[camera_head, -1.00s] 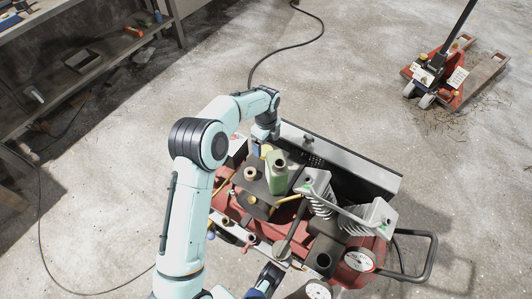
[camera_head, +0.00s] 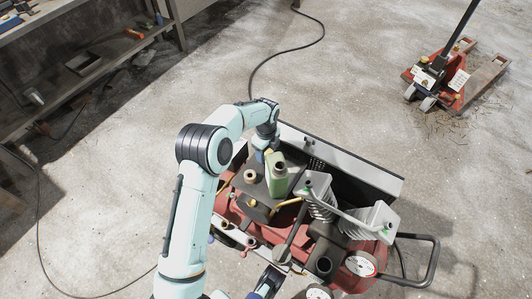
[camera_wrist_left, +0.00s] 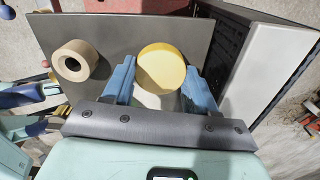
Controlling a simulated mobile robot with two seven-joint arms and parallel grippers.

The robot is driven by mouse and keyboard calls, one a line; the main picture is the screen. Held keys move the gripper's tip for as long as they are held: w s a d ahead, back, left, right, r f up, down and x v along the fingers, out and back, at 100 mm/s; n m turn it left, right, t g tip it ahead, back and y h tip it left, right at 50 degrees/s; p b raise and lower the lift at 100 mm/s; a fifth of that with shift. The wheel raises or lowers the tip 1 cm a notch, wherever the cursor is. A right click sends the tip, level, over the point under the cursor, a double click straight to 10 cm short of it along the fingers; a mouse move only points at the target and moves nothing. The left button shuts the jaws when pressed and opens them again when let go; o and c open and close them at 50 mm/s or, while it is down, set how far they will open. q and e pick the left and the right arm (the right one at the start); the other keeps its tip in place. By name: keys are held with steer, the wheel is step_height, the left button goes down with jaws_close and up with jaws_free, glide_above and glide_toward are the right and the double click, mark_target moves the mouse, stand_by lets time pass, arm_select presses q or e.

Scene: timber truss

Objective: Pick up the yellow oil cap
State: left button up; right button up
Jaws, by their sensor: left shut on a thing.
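The yellow oil cap (camera_wrist_left: 162,68) shows as a round yellow disc between the two blue fingers of my left gripper (camera_wrist_left: 158,85) in the left wrist view. The fingers are shut on its sides, over a grey flat surface.
A tan tape roll (camera_wrist_left: 75,62) lies on the grey plate to the left of the cap; it is also in the head view (camera_head: 250,176). The red compressor (camera_head: 232,213) has grey finned cylinders (camera_head: 318,190) at right. A pallet jack (camera_head: 450,80) stands far off on open floor.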

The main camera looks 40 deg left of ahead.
arm_select(q)
step_height(320, 180, up, 20)
steer(key=p, duration=0.4)
arm_select(e)
steer(key=shift+g, duration=0.5)
steer(key=s+r, duration=0.1)
steer(key=r, duration=0.1)
steer(key=s+a+r, duration=0.1)
steer(key=s, duration=0.1)
steer(key=shift+r, duration=0.4)
